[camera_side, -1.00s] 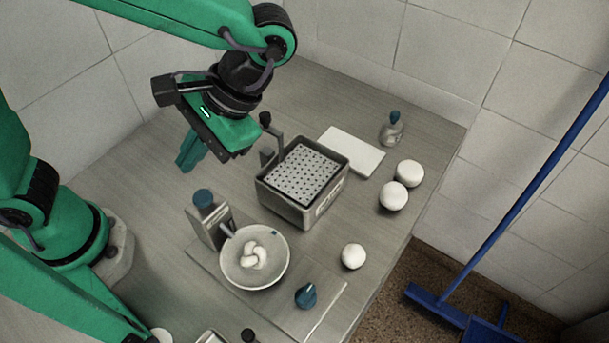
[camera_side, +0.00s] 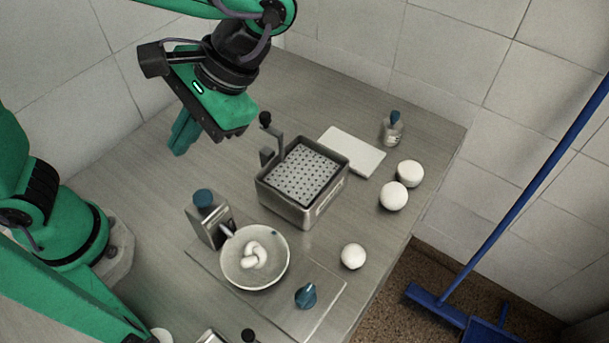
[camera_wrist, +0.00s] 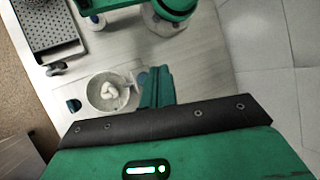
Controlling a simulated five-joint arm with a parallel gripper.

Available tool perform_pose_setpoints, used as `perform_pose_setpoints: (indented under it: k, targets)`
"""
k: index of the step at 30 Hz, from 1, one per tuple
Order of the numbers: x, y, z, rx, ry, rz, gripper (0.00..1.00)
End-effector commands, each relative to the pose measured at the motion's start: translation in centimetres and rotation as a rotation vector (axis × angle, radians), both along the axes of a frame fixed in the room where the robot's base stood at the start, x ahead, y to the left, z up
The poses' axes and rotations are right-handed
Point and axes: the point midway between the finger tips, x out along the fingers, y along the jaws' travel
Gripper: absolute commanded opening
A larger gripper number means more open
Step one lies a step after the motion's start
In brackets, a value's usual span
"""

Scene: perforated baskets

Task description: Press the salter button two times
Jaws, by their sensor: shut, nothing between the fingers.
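The salter (camera_side: 212,228) is a grey upright dispenser with a round blue button (camera_side: 203,198) on top and a spout over a white bowl (camera_side: 278,275). Several white lumps lie in the bowl, which also shows in the wrist view (camera_wrist: 93,100). My gripper (camera_side: 179,150) is shut and empty, in the air behind and above the salter, apart from the button. Its green fingers (camera_wrist: 156,72) show in the wrist view right of the bowl. I cannot make out the salter clearly there.
A metal box (camera_side: 290,208) with a perforated basket stands right of the salter, its black-knobbed handle (camera_side: 265,120) rising near my gripper. A white board (camera_side: 352,150), a small bottle (camera_side: 391,130), white balls (camera_side: 393,196) and a blue-grey knob-like thing (camera_side: 306,296) stand right.

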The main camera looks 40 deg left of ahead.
Motion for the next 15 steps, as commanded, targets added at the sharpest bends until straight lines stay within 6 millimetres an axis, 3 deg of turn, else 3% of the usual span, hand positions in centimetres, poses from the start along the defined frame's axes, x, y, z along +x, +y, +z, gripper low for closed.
perform_pose_setpoints:
  k: [15]
  targets:
    - [0.0, 0.0, -1.6, 0.001, 0.002, 0.000, 0.00]
